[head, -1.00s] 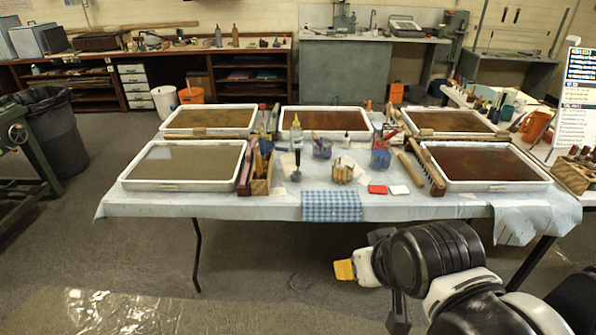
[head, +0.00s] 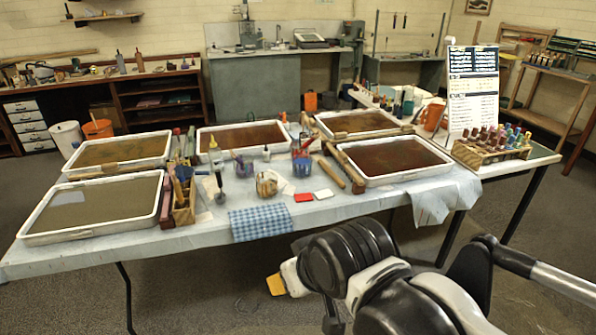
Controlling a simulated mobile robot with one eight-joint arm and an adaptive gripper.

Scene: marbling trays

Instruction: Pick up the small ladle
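A small tool with a dark handle and a greyish rounded end (head: 220,191), which looks like the small ladle, is on the table by the white bottle with a yellow top (head: 215,158). It is too small to be sure. It sits to the right of the wooden caddy (head: 184,205) and above the blue checked cloth (head: 260,223). My gripper (head: 277,284), with a yellow tip showing, is in front of the table's near edge, low and apart from the tool. My arm hides most of it, so its opening cannot be made out.
Shallow white-rimmed trays fill much of the table; the near left one (head: 40,236) and right one (head: 447,167) flank the tools. A sign (head: 473,92) and bottle rack (head: 490,152) are at right.

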